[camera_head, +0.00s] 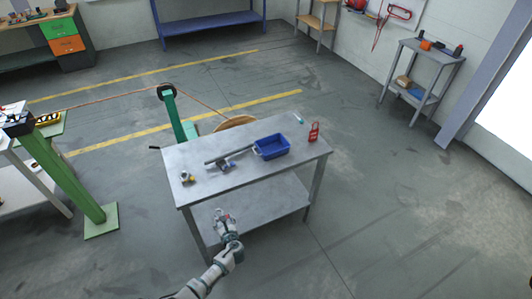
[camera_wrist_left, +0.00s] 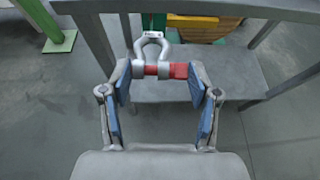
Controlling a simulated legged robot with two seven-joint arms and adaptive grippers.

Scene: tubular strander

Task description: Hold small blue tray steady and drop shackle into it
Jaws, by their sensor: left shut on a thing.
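The small blue tray (camera_head: 271,147) sits on the grey metal table (camera_head: 300,160), right of its middle. Its inside looks empty. My left gripper (camera_head: 224,224) is in front of the table's near side, apart from the tray. In the left wrist view its blue-padded fingers (camera_wrist_left: 158,85) are closed on the shackle (camera_wrist_left: 151,48), a silver bow with a red pin. The pin lies across between the fingertips and the bow points away from the gripper. In the head view the shackle (camera_head: 221,214) is small at the gripper's tip. My right gripper is not in view.
On the table are a grey long-handled tool (camera_head: 226,158) left of the tray, a small metal fitting (camera_head: 187,178), a red tag-like item (camera_head: 314,132) and a cyan-tipped item (camera_head: 298,118). A green post (camera_head: 172,110) stands behind. The floor right of the table is clear.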

